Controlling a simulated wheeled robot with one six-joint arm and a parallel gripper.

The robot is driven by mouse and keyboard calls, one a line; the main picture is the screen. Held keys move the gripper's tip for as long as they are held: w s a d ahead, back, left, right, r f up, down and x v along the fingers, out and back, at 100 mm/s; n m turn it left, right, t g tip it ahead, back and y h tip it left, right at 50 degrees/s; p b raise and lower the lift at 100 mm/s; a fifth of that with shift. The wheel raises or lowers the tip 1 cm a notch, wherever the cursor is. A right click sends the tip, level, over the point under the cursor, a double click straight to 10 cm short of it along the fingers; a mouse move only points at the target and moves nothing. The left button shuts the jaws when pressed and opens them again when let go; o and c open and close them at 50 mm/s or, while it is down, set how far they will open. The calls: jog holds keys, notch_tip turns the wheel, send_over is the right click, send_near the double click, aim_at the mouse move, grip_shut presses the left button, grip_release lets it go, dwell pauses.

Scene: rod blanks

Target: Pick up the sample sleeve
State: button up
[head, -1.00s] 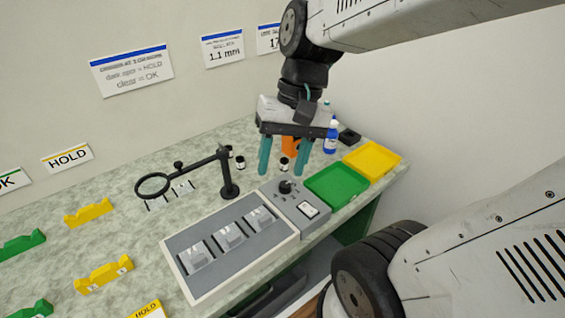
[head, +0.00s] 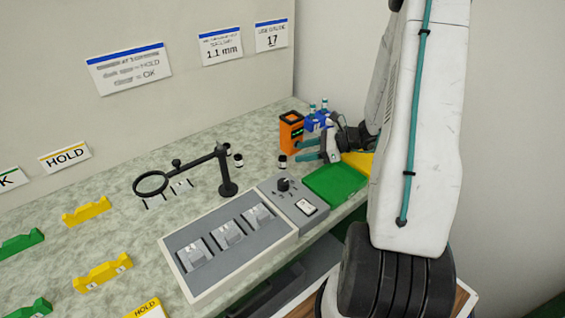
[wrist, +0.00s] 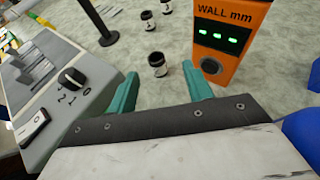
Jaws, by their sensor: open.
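Several small dark cylinders with pale bands, the likely sleeves, stand on the bench; I cannot tell which is the sample sleeve. The nearest sleeve (wrist: 157,64) stands upright, just beyond my gripper (wrist: 160,73) and between the lines of its teal fingers. It also shows in the head view (head: 282,162), left of my gripper (head: 300,152). My gripper is open and empty, reaching low from the right. Two more cylinders stand farther off in the wrist view, one of them (wrist: 148,19) nearly whole and one (wrist: 166,6) cut by the top edge.
An orange wall gauge (wrist: 228,32) stands right of the nearest sleeve, close to my right finger. A grey control box (head: 297,205) with a knob lies to the left. A green tray (head: 336,186) lies in front. A magnifier stand (head: 227,180) is farther left.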

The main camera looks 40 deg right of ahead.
aim_at(279, 157)
jog(key=shift+w+a+f, duration=0.2)
jog(key=shift+w+f, duration=0.05)
jog(key=shift+f, duration=0.05)
jog(key=x, duration=0.5)
jog(key=shift+a, duration=0.55)
jog(key=shift+w+a+f, duration=0.25)
jog(key=shift+w+a, duration=0.1)
jog(key=shift+w, duration=0.05)
grip_shut()
jog(key=shift+r, duration=0.15)
